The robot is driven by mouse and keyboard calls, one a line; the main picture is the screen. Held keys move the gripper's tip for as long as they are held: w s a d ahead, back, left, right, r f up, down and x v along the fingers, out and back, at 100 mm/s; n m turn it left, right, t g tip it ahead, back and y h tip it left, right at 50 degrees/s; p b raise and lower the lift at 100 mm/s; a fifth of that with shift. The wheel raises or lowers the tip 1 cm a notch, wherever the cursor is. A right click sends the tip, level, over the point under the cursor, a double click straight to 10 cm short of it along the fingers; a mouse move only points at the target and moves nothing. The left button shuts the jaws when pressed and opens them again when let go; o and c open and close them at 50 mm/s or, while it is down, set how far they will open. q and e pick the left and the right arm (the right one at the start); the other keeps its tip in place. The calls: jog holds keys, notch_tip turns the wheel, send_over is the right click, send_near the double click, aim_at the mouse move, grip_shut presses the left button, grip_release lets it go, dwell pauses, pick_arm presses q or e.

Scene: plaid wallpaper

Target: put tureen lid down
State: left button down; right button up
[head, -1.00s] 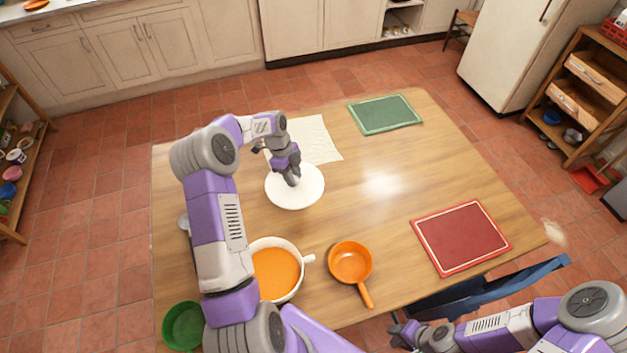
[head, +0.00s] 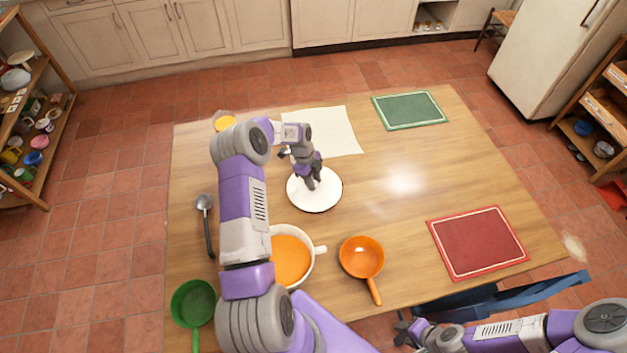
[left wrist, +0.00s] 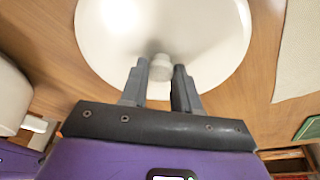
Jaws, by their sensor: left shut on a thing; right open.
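The white round tureen lid (head: 325,199) is at the middle left of the table in the head view, just in front of the cream cloth. My left gripper (head: 312,184) is over it, shut on its knob. In the left wrist view the lid (left wrist: 205,35) fills the upper middle, and the fingers (left wrist: 160,82) are at its knob. I cannot tell whether the lid touches the table. The white tureen (head: 313,262) of orange soup stands nearer, partly hidden by my left arm. My right gripper (head: 402,326) is open and empty off the table's near edge.
An orange pan (head: 361,256) stands right of the tureen. A green pan (head: 192,302), a ladle (head: 206,222) and a yellow item (head: 225,122) are on the left. A cream cloth (head: 335,128), green board (head: 409,109) and red board (head: 477,242) lie flat. The table's centre right is clear.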

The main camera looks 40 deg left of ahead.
pick_arm(q)
jog(key=shift+f, duration=0.1)
jog(key=c, duration=0.8)
grip_release()
jog(key=v, duration=1.2)
jog(key=shift+p, duration=0.35)
